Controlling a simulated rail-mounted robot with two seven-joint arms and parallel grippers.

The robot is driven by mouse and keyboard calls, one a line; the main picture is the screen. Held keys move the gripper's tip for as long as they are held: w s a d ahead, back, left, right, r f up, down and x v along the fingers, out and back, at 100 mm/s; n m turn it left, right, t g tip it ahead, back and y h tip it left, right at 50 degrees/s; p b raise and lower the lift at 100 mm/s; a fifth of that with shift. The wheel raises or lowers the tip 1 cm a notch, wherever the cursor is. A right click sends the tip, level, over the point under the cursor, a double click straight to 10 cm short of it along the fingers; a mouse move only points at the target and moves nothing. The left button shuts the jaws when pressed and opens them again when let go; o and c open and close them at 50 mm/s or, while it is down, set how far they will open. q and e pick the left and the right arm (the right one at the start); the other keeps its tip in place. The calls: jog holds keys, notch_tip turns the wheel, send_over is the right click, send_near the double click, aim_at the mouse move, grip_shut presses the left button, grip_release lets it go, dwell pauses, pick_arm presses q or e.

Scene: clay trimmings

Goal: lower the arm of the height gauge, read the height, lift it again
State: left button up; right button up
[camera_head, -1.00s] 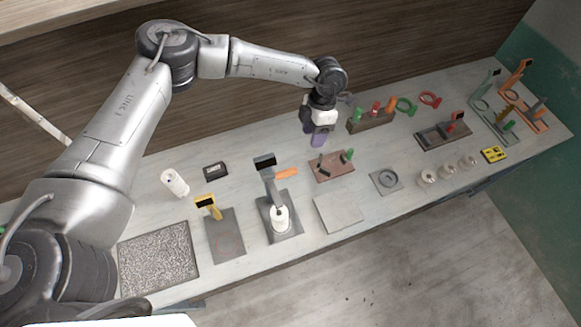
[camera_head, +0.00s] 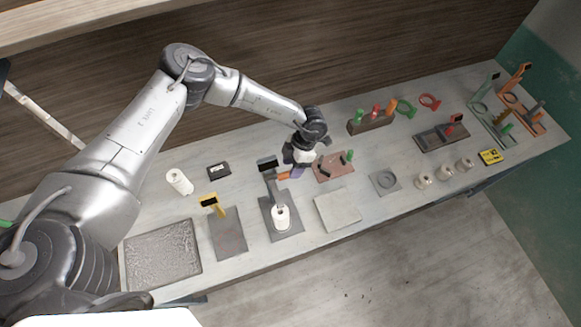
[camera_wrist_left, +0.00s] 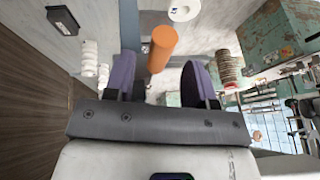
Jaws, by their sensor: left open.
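The height gauge (camera_head: 271,188) is a grey post on a dark base plate with a black display on top. Its orange handle (camera_head: 283,177) sticks out to the right. A white clay cylinder (camera_head: 281,218) stands on the base; the contact under the gauge arm is too small to judge. My left gripper (camera_head: 297,172), with purple fingers, is at the handle's right end. In the left wrist view the orange handle (camera_wrist_left: 163,46) lies ahead of and between the open fingers (camera_wrist_left: 160,78), not clamped. My right gripper is not in view.
A yellow gauge (camera_head: 209,202) with a dark plate stands left of the height gauge. A brown board with pegs (camera_head: 330,172) lies close right of the gripper, and a grey slab (camera_head: 338,209) in front of it. A white roll (camera_head: 179,182) and a black box (camera_head: 219,170) are behind left.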

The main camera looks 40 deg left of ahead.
pick_arm(q)
jog(key=shift+x, duration=1.15)
jog(key=shift+c, duration=0.4)
